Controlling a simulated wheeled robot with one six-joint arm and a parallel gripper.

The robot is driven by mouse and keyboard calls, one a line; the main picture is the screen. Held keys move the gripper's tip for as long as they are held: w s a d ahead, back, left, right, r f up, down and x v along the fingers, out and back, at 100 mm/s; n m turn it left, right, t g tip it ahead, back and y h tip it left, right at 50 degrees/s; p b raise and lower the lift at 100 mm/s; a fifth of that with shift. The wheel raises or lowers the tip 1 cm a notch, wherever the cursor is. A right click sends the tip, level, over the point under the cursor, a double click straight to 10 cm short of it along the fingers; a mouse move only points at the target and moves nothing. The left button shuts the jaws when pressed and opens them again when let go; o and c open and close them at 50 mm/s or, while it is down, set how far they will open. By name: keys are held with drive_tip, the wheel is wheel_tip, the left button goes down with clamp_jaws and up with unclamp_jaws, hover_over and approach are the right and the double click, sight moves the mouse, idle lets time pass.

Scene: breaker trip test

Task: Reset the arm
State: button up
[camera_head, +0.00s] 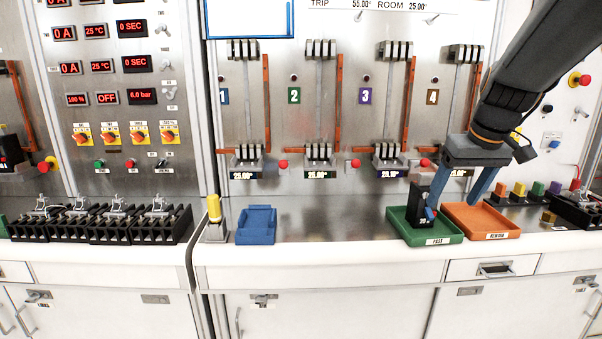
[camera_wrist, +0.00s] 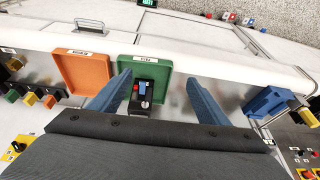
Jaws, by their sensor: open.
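My arm reaches in from the upper right of the head view. My gripper (camera_head: 456,205) is open, its blue fingers pointing down over the green and orange trays. A black breaker (camera_head: 420,222) with a red part stands in the green tray (camera_head: 452,233), whose label seems to read PASS. One finger overlaps the breaker's right edge in the head view. In the wrist view, the breaker (camera_wrist: 142,97) shows between the spread fingers of my gripper (camera_wrist: 158,82), closer to the left finger. I cannot tell whether that finger touches it.
An orange tray (camera_head: 487,222) sits right beside the green one. A blue bin (camera_head: 257,225) and a yellow-topped device (camera_head: 214,218) stand left on the counter; bare counter lies between. Numbered test stations (camera_head: 320,110) line the panel behind. Several black blocks (camera_head: 110,223) stand far left.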

drive_tip(key=s+a+f+g, duration=0.3)
drive_tip(key=s+a+f, duration=1.1)
drive_tip(key=s+f, duration=0.4)
drive_tip(key=shift+s+a+f+m, duration=0.25)
drive_tip(key=shift+a+f+m, duration=0.05)
drive_tip(key=shift+f, duration=0.2)
